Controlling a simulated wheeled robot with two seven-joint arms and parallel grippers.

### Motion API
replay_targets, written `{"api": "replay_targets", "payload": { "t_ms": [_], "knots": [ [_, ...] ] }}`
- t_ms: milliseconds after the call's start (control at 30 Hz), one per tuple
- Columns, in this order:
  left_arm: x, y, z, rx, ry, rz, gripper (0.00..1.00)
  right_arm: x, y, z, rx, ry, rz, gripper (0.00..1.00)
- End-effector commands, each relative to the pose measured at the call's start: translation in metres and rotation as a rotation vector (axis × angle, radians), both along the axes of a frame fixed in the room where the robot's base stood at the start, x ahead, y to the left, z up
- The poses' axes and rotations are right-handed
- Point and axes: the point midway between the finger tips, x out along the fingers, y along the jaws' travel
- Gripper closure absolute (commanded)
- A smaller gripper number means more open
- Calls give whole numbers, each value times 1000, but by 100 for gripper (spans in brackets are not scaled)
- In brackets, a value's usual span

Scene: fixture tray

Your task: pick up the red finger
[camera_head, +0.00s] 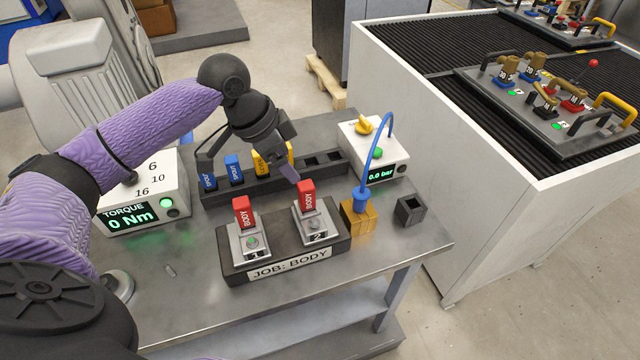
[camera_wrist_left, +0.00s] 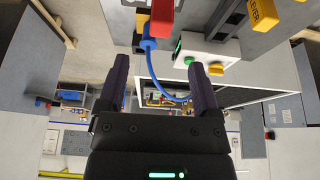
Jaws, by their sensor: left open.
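Two red fingers marked BODY stand upright in the dark fixture tray (camera_head: 290,274). One red finger (camera_head: 243,212) is in the left holder, numbered 1. The other red finger (camera_head: 306,197) is in the right holder, numbered 2. My left gripper (camera_head: 248,170) is open and empty, over the rack behind the tray, with one fingertip close behind the right red finger in the picture. Whether they touch I cannot tell. The left wrist view shows both jaws (camera_wrist_left: 159,72) apart with nothing between them, and a red piece (camera_wrist_left: 163,18) beyond the tips. My right gripper is not in view.
The dark rack (camera_head: 318,172) holds blue and yellow fingers. A torque box (camera_head: 140,195) stands at left. A pressure box (camera_head: 375,150) has a blue hose (camera_head: 375,150) running to a brass block (camera_head: 358,218). A small dark square socket (camera_head: 409,210) sits at right.

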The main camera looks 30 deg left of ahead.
Motion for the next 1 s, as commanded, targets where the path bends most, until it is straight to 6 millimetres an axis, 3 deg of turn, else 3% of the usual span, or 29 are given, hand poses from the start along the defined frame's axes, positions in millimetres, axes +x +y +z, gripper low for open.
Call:
{"api": "replay_targets", "payload": {
  "t_ms": [433,733,1000],
  "knots": [
    [27,-20,-83,-1,1,-1,18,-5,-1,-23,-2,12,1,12],
    [30,-22,-90,1,-1,-1,18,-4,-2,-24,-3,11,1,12],
    [30,-22,-90,1,-1,0,75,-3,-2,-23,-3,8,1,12]
  ]
}}
